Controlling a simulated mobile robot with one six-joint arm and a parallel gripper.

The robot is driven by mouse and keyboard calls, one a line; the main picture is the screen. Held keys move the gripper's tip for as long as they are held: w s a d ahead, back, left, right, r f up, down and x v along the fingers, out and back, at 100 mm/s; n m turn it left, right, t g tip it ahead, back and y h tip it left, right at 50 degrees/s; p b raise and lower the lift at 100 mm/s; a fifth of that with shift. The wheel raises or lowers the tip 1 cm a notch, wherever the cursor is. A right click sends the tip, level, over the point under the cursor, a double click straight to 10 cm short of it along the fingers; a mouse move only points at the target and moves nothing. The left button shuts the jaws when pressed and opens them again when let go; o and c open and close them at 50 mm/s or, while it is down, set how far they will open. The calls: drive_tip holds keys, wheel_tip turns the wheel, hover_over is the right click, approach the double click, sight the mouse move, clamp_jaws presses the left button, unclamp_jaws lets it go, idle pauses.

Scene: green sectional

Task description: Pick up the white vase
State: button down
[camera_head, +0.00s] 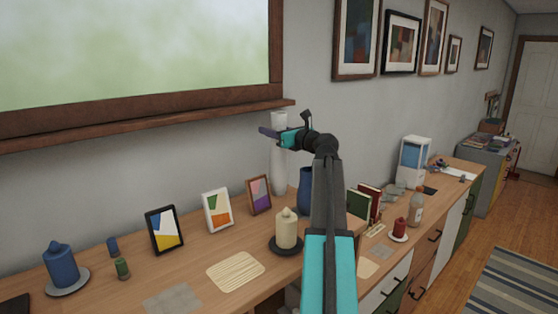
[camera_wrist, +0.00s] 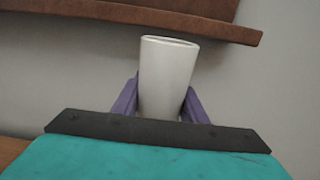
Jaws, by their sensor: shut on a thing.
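The white vase (camera_head: 278,172) is a tall, slim, pale vessel near the wall at the back of the wooden counter, behind my arm in the head view. My gripper (camera_head: 277,132) is at its upper part and shut on it. In the wrist view the vase's upper end (camera_wrist: 167,75) stands upright between the two purple fingers of my gripper (camera_wrist: 160,100), one on each side. The vase's base is partly hidden in the head view, so I cannot tell whether it touches the counter.
A blue vase (camera_head: 305,190) stands just right of the white vase, partly behind my arm. A cream candle (camera_head: 287,228) on a dark dish and a brown picture frame (camera_head: 259,195) stand nearby. A wooden window sill (camera_head: 150,127) juts out above, close to the vase's top.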

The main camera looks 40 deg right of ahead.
drive_tip(key=shift+r, duration=0.2)
wheel_tip(320, 180, up, 10)
drive_tip(key=b, duration=0.2)
idle(0.6)
idle(0.6)
